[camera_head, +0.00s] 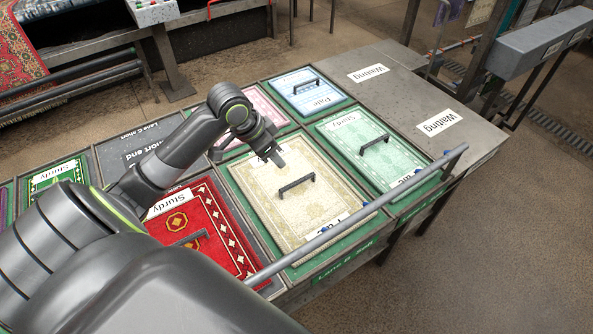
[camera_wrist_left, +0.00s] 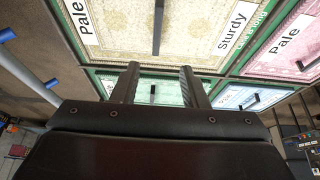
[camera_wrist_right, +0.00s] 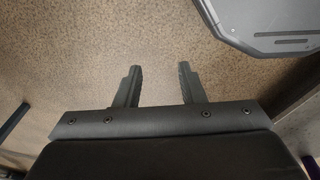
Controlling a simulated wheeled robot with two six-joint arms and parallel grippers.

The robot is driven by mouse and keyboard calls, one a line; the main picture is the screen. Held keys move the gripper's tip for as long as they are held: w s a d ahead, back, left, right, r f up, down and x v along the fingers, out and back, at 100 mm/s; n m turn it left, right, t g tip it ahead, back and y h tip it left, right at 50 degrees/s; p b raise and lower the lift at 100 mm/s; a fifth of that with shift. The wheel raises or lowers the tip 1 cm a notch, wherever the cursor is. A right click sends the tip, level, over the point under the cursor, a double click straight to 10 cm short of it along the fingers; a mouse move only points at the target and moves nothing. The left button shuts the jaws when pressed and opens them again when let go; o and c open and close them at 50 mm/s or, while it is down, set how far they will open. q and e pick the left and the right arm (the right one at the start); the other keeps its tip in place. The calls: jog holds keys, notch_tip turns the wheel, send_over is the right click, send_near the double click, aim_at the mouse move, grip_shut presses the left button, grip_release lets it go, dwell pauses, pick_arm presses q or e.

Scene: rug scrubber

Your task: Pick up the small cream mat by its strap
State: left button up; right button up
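The cream mat (camera_head: 318,213) lies flat in a green-edged tray on the bench, with a dark raised strap (camera_head: 297,183) across its middle. In the left wrist view the mat (camera_wrist_left: 120,18) and its strap (camera_wrist_left: 158,22) show at the top, with "Pale" and "Sturdy" labels. My left gripper (camera_head: 277,159) is over the mat's far left part, short of the strap and apart from it. In the left wrist view its fingers (camera_wrist_left: 160,68) are spread and empty. My right gripper (camera_wrist_right: 160,68) is open and empty above brown floor, outside the head view.
A red mat (camera_head: 205,237) lies to the left, a green mat (camera_head: 358,139) to the right, and pink and blue (camera_head: 308,90) mats behind. A grey rail (camera_head: 350,220) runs along the bench's front edge. Grey bench top marked "Waiting" (camera_head: 405,98) is bare.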

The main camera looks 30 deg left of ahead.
pick_arm(q)
notch_tip(320, 180, down, 3)
jog(key=d, duration=0.1)
send_over(297, 181)
jog(key=s, duration=0.2)
jog(key=f, duration=0.4)
jog(key=a+f, duration=0.1)
jog(key=f, duration=0.1)
jog(key=shift+s+f+p, duration=0.15)
jog(key=shift+f+p, duration=0.2)
jog(key=shift+f, duration=0.05)
jog(key=shift+d+f, duration=0.1)
jog(key=shift+f, duration=0.35)
jog(key=p+x, duration=0.1)
jog(key=x, duration=0.3)
jog(key=shift+w+d, duration=0.15)
jog(key=shift+w, duration=0.1)
jog(key=shift+w+f, duration=0.2)
jog(key=shift+f, duration=0.3)
pick_arm(e)
jog(key=shift+s+d+r, duration=0.35)
jog(key=shift+s+r, duration=0.1)
jog(key=shift+s, duration=0.25)
jog(key=shift+s+d+r, duration=0.3)
jog(key=shift+s+r, duration=0.1)
jog(key=shift+s, duration=0.3)
pick_arm(q)
jog(key=shift+f, duration=0.1)
